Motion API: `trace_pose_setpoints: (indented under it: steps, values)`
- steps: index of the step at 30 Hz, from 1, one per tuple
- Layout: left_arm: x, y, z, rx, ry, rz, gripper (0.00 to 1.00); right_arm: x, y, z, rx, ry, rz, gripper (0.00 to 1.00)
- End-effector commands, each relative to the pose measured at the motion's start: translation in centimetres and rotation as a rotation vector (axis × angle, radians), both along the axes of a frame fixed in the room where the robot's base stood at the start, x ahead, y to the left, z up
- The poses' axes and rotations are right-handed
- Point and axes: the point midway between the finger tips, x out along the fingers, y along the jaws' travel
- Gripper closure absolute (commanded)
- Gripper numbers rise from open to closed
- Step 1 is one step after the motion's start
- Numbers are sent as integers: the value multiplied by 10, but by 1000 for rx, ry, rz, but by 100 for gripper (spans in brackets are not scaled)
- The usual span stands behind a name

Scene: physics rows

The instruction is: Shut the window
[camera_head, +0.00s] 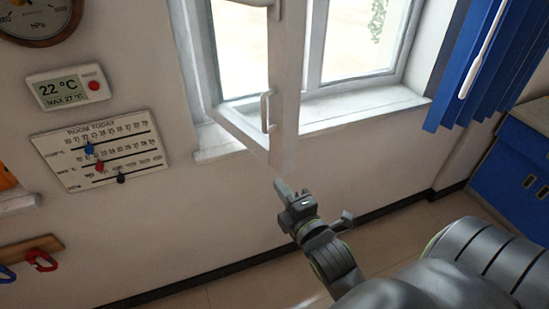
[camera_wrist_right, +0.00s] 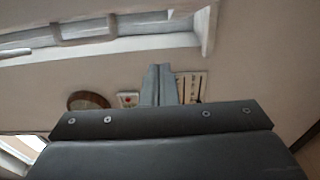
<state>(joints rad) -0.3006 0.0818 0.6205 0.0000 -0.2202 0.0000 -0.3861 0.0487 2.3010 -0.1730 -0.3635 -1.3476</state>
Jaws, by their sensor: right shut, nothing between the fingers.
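The window's open sash (camera_head: 285,95) is a white frame that stands swung into the room, away from the window frame (camera_head: 330,100). A pale upright handle (camera_head: 265,111) is on the sash near its lower end. My right gripper (camera_head: 281,187) is shut and empty, in the head view just below the sash's lower corner; I cannot tell whether it touches it. In the right wrist view its fingers (camera_wrist_right: 158,84) point up, with a white window part (camera_wrist_right: 120,45) above them. My left gripper is not in view.
A white sill (camera_head: 350,110) juts out below the window. A thermometer display (camera_head: 68,88), a sliding chart board (camera_head: 103,150) and a round gauge (camera_head: 38,18) hang on the left wall. Blue blinds (camera_head: 480,60) hang at right, above a blue cabinet (camera_head: 515,165). Wall below the sill is clear.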

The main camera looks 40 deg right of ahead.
Motion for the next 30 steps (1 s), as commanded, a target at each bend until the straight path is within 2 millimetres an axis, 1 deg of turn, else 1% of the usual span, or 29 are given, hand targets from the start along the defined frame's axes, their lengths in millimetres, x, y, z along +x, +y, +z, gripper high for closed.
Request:
trace_pose_setpoints:
  steps: [1, 5, 13, 18, 21, 25, 30]
  values:
    - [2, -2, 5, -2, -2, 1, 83, 9, -1, 4, -3, -2, 2, 100]
    - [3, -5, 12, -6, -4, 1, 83, 33, -4, 4, -2, -2, 2, 100]
    - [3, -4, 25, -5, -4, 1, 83, 85, -12, 3, -1, -1, 1, 100]
    - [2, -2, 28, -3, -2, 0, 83, 86, -32, 1, -6, 3, 0, 100]
    - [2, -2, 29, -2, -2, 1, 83, 86, -41, 0, -3, 2, 0, 100]
    - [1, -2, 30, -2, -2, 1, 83, 87, -48, 0, 0, 1, 0, 100]
    - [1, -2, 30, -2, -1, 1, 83, 87, -52, 0, 2, 1, 0, 100]
